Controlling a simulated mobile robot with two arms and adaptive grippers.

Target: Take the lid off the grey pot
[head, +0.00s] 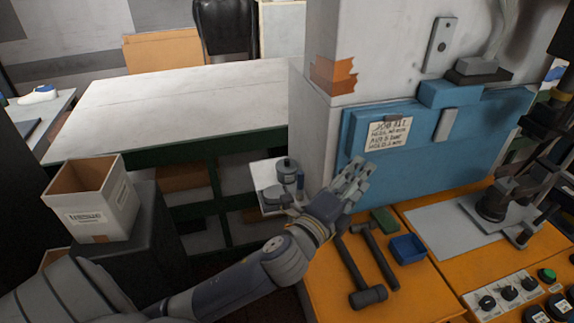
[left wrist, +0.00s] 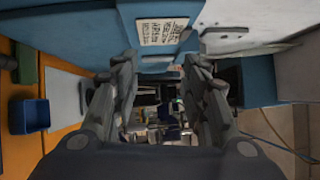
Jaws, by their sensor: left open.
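A small grey pot (head: 288,175) with a darker grey lid (head: 287,163) on it stands upright on a white surface left of the machine column. My left gripper (head: 354,176) is open and empty, to the right of the pot and in front of the blue panel. It is apart from the pot. In the left wrist view the open fingers of the left gripper (left wrist: 160,70) point towards the blue panel, with nothing between them. I cannot make out the pot in that view. My right gripper is not in view.
The blue panel (head: 440,150) with a paper notice is close beyond the left hand. Hammers (head: 368,294) and a blue tray (head: 408,249) lie on the orange bench below. A white box (head: 95,200) stands at left. The long pale table (head: 180,100) is bare.

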